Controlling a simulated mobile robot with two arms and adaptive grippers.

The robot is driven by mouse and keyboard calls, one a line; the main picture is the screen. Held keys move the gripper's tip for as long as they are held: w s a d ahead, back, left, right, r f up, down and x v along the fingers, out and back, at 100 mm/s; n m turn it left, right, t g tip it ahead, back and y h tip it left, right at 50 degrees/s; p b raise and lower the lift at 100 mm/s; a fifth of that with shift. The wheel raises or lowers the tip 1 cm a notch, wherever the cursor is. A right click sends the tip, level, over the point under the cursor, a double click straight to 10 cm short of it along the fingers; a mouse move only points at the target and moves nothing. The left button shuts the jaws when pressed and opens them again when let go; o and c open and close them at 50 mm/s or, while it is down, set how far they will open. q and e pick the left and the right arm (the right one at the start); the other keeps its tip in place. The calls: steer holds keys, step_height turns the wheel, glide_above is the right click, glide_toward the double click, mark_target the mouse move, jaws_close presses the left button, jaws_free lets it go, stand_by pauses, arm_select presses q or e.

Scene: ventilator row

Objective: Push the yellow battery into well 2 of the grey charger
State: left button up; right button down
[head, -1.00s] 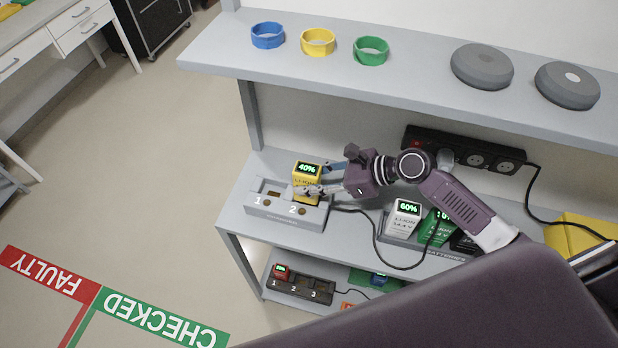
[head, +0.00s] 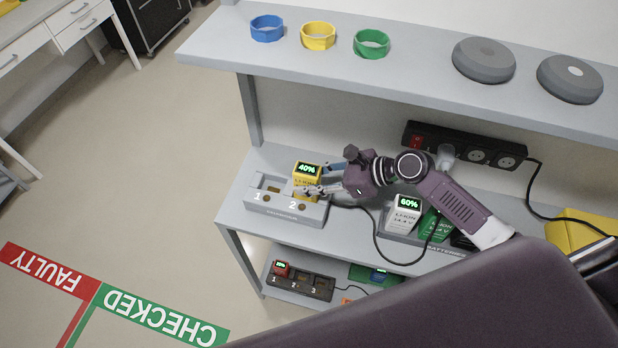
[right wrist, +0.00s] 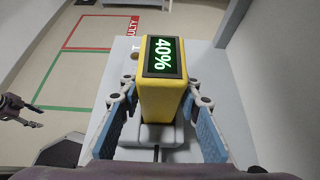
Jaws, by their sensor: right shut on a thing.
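The yellow battery (head: 306,183), its display reading 40%, stands upright at well 2 of the grey charger (head: 286,213). How deep its lower end sits in the well I cannot tell. Well 1 (head: 273,188) beside it is empty. My right gripper (head: 312,181) is shut on the battery, reaching in from the right. In the right wrist view the battery (right wrist: 160,92) is between the two blue-padded fingers, with part of the charger (right wrist: 150,136) below.
A white battery (head: 405,215) showing 60% and a green battery (head: 434,222) stand in a holder to the right. A black cable (head: 376,232) runs from the charger. The upper shelf (head: 410,75) overhangs behind. A dark charger (head: 300,284) sits on the lower shelf.

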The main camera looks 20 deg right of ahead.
steer(key=shift+f, duration=0.6)
stand_by(0.7)
steer(key=c, duration=1.3)
jaws_free()
steer(key=shift+s, duration=0.1)
steer(key=shift+v, duration=6)
